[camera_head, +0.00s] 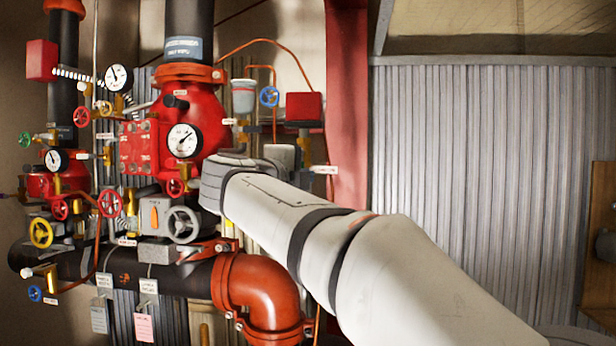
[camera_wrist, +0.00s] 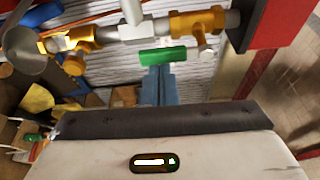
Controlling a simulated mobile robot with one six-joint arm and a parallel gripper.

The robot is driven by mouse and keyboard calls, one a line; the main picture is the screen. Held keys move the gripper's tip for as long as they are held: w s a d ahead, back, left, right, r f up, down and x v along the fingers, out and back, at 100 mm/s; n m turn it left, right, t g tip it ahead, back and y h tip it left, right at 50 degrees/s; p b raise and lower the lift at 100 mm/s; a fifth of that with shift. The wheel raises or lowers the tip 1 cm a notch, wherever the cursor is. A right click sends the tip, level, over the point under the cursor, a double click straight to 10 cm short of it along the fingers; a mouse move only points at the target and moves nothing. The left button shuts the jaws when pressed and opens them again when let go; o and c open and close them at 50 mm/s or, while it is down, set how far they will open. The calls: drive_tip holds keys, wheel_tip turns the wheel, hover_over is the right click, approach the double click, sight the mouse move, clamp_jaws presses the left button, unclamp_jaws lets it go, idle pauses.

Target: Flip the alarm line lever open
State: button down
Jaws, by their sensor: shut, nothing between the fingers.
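In the wrist view, a green lever handle (camera_wrist: 162,56) lies crosswise just below a horizontal run of brass and grey pipe fittings. I take it to be the alarm line lever, but no label is readable there. My gripper (camera_wrist: 158,72) is shut and empty, its bluish fingers together. The fingertips are at the near edge of the green handle; I cannot tell whether they touch it. In the head view my arm covers the gripper and the green handle. A brass fitting (camera_head: 305,150) shows just beyond my wrist.
A red box (camera_wrist: 272,18) is close at the upper right of the wrist view; it also shows in the head view (camera_head: 303,106). A red valve body with a gauge (camera_head: 185,140), handwheels and dark pipes crowd the left. A corrugated wall (camera_head: 480,180) stands at the right.

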drive_tip(key=shift+d, duration=0.1)
drive_tip(key=shift+s+d, duration=0.1)
drive_tip(key=s+a+b, duration=0.1)
drive_tip(key=s+b, duration=0.2)
drive_tip(key=s, duration=0.6)
drive_tip(key=shift+s+a, duration=0.15)
drive_tip(key=shift+a, duration=0.2)
idle(0.5)
